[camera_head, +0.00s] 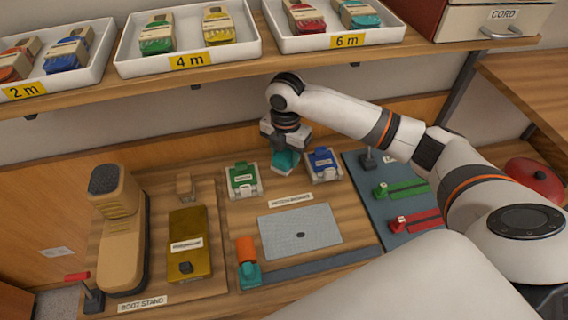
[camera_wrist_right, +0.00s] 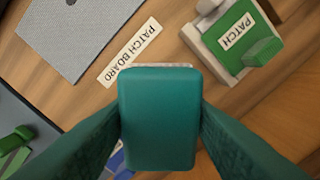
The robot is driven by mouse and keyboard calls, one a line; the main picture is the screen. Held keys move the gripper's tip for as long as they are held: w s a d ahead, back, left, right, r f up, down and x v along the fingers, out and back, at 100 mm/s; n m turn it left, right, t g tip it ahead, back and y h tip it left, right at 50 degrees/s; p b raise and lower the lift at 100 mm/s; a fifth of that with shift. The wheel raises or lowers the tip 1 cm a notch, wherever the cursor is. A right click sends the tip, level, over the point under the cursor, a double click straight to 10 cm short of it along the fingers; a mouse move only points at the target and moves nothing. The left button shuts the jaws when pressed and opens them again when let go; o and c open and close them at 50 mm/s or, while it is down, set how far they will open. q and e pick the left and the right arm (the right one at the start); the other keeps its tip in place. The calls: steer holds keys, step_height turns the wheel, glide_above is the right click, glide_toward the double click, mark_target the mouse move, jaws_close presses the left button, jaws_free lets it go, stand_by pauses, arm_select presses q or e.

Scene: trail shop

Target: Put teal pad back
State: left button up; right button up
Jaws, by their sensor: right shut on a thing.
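My right gripper (camera_head: 285,160) is shut on the teal pad (camera_wrist_right: 157,118), a rounded block squeezed between its two dark teal fingers. In the head view, the gripper points down between the green patch holder (camera_head: 243,180) and the blue patch holder (camera_head: 323,164). In the wrist view, a thin pale edge shows just past the pad; the pad hides most of what is under it, and I cannot tell whether it touches it. The green holder (camera_wrist_right: 235,38) is at the upper right there, and a bit of blue (camera_wrist_right: 118,160) shows at the lower left. My left gripper is not in view.
A grey patch board (camera_head: 300,231) lies in front, with its label behind it. A boot stand (camera_head: 118,235) is further left, a dark mat (camera_head: 390,200) right. A shelf (camera_head: 250,75) with trays overhangs behind.

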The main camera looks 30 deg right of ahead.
steer(key=f, duration=0.1)
steer(key=w+f, duration=0.1)
steer(key=shift+w+d+f, duration=0.1)
steer(key=shift+d+f, duration=0.05)
steer(key=shift+f, duration=0.2)
step_height(320, 180, down, 4)
steer(key=shift+r+p, duration=0.15)
steer(key=shift+p, duration=0.4)
steer(key=shift+w+f, duration=0.15)
steer(key=shift+f, duration=0.2)
steer(key=shift+f, duration=0.1)
steer(key=o, duration=0.9)
steer(key=shift+r+b, duration=0.3)
steer(key=shift+r, duration=3.6)
